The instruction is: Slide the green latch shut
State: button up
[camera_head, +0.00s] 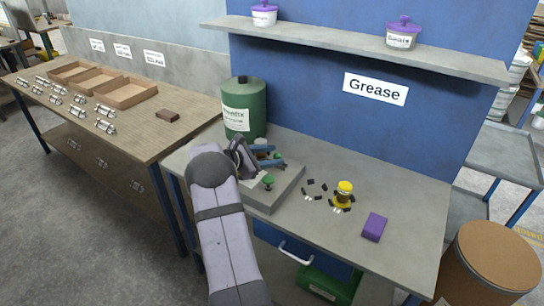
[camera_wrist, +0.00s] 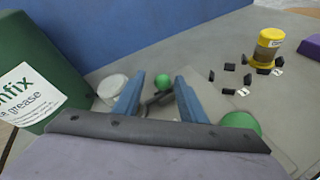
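A grey fixture block (camera_head: 276,196) sits on the grey workbench; its flat surface also shows in the wrist view (camera_wrist: 214,118). A small green knob (camera_wrist: 162,82) with dark parts (camera_wrist: 157,101) below it appears between my gripper's fingers in the wrist view. A second green knob (camera_wrist: 240,121) is partly hidden behind my gripper at right; it stands on the block's front in the head view (camera_head: 268,180). I cannot tell which knob is the latch. My gripper (camera_wrist: 160,78) has its two blue fingers spread apart over the block. Contact with the knob cannot be told.
A large green grease drum (camera_head: 244,108) stands close behind my arm. A yellow jar (camera_head: 344,192) with several small black pieces around it and a purple block (camera_head: 374,227) lie to the right. A white round lid-like object (camera_wrist: 112,87) is left of the fingers.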

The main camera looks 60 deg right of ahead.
jog(key=shift+b+v, duration=0.85)
jog(key=shift+v, duration=2.9)
jog(key=shift+d, duration=0.1)
jog(key=shift+w+a, duration=0.1)
jog(key=shift+a, duration=0.1)
jog(key=s+a+m+t+y+p, duration=0.1)
jog(key=s+a+m+y+p, duration=0.1)
jog(key=a, duration=1.4)
jog(key=s+a+m+t+y+p, duration=0.1)
jog(key=s+a+m+y+p, duration=0.2)
jog(key=a, duration=1.3)
jog(key=s+a+m+t+y+p, duration=0.2)
jog(key=s+a+y, duration=0.5)
jog(key=a, duration=0.9)
jog(key=f+m+y+p, duration=0.1)
jog(key=m, duration=0.1)
jog(key=shift+s+a+m, duration=0.15)
jog(key=shift+s+m, duration=0.2)
jog(key=shift+m, duration=0.05)
